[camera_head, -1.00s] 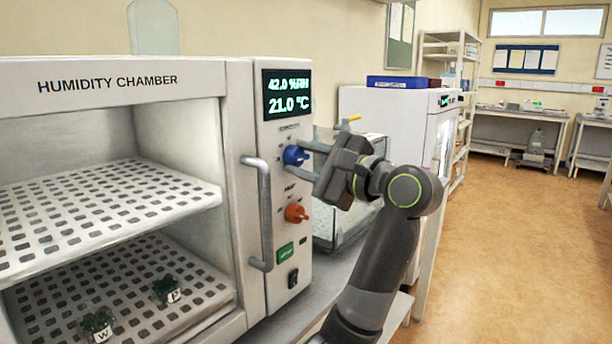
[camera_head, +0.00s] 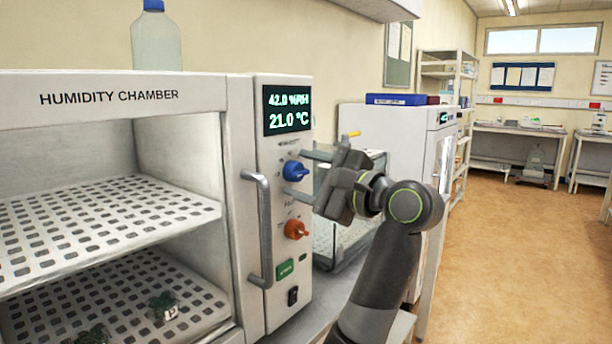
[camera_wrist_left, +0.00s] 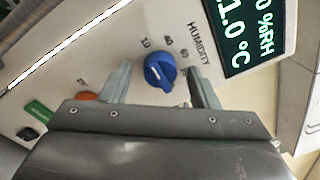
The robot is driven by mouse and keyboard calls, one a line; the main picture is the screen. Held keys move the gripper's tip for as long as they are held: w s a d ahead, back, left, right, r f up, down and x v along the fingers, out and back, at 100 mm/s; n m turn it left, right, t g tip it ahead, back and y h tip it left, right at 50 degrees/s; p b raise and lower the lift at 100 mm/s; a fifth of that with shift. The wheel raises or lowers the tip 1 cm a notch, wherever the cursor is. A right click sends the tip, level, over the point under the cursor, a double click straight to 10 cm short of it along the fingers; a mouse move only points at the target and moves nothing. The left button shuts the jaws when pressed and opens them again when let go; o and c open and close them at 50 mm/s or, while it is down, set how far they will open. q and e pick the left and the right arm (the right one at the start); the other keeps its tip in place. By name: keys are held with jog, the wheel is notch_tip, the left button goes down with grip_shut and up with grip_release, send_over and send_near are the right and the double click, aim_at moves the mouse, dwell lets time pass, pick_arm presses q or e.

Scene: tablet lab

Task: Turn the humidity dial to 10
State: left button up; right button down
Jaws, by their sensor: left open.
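The blue humidity dial (camera_head: 294,171) is on the front panel of the humidity chamber (camera_head: 120,97), under the display (camera_head: 287,109). The display reads 42.0 %RH and 21.0 °C. My left gripper (camera_head: 302,174) reaches the panel from the right, with its fingers open above and below the dial. In the left wrist view the blue dial (camera_wrist_left: 159,71) sits between the open fingertips (camera_wrist_left: 160,78), with visible gaps on both sides. A 10 and other scale numbers show around it. Its white pointer mark is too small to read surely. My right gripper is not in view.
An orange dial (camera_head: 296,229) sits below the blue one, with a green button (camera_head: 285,269) and black switch (camera_head: 292,296) lower down. A grey door handle (camera_head: 262,230) stands out left of the dials. A glass box (camera_head: 340,240) stands behind my gripper.

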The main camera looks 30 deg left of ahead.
pick_arm(q)
jog(key=shift+d, duration=0.1)
jog(key=shift+d+f, duration=0.1)
jog(key=shift+d, duration=0.2)
jog(key=s+d+b, duration=0.2)
jog(key=d+b, duration=0.1)
jog(key=d, duration=1.3)
jog(key=shift+d+f, duration=0.25)
jog(key=shift+f, duration=0.1)
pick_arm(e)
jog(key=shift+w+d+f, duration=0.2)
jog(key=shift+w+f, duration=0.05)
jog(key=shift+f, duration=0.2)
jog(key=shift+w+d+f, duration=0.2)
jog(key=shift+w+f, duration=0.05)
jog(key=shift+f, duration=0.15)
